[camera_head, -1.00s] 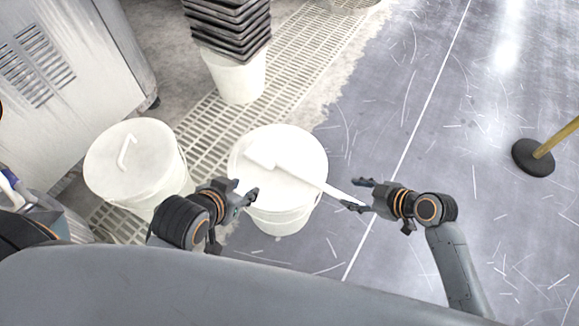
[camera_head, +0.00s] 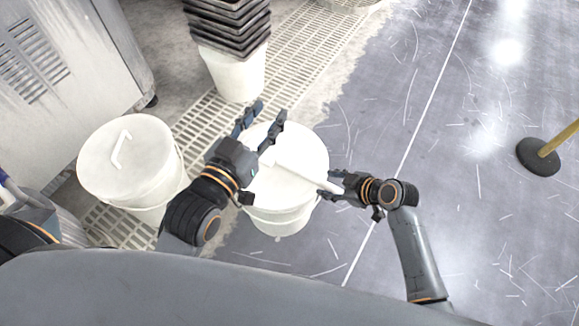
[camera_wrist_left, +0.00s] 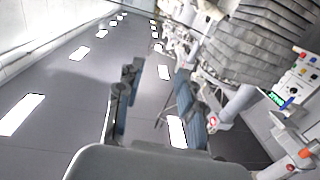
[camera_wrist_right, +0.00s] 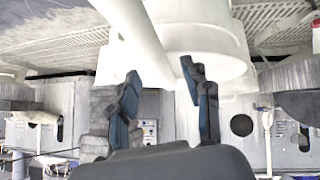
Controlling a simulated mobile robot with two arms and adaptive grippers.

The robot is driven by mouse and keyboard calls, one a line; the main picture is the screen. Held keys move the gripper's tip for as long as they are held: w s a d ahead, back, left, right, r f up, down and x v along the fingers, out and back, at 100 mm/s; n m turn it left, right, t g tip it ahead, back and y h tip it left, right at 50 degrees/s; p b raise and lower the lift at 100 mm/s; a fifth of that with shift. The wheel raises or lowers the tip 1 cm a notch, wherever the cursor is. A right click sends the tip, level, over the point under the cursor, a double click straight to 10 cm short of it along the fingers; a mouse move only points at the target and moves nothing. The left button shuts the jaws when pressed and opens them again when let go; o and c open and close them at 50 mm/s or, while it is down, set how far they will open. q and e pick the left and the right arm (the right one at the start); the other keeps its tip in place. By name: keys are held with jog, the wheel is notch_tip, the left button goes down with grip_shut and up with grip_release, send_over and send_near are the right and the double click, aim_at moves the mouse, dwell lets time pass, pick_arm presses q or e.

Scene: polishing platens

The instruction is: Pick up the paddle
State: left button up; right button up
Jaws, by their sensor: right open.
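The white paddle (camera_head: 300,173) lies across the lid of a white bucket (camera_head: 275,220), its handle sticking out past the right rim. My right gripper (camera_head: 334,183) is open at the handle's end. In the right wrist view the handle (camera_wrist_right: 138,35) reaches down between the parted fingers (camera_wrist_right: 161,75); contact is not clear. My left gripper (camera_head: 262,122) is open, raised over the back left part of the bucket, and hides part of the lid and the paddle's wide end. In the left wrist view its fingers (camera_wrist_left: 157,98) are apart with nothing between them.
Another lidded white bucket (camera_head: 128,165) stands at the left. Behind, black trays (camera_head: 230,28) are stacked on a white bucket (camera_head: 238,75). A grey cabinet (camera_head: 75,70) stands at the far left, a black-based post (camera_head: 538,155) at the right. The floor right of the paddle is open.

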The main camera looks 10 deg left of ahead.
aim_at(305, 174)
pick_arm(q)
jog(key=shift+s+d+r+t+h+b, duration=0.15)
jog(key=shift+r+t, duration=0.3)
jog(key=shift+r, duration=0.3)
jog(key=shift+w+d+r+t+h+b, duration=0.1)
jog(key=shift+r+t+h, duration=0.1)
jog(key=shift+r+t, duration=0.45)
jog(key=shift+s+d+r+t+h+b, duration=0.15)
jog(key=shift+r+t, duration=0.15)
jog(key=shift+r, duration=0.55)
pick_arm(e)
jog(key=shift+x, duration=1.2)
pick_arm(q)
jog(key=shift+w+a, duration=0.1)
pick_arm(e)
jog(key=shift+c, duration=0.2)
grip_shut()
pick_arm(q)
jog(key=shift+f, duration=0.15)
pick_arm(e)
jog(key=shift+r, duration=0.15)
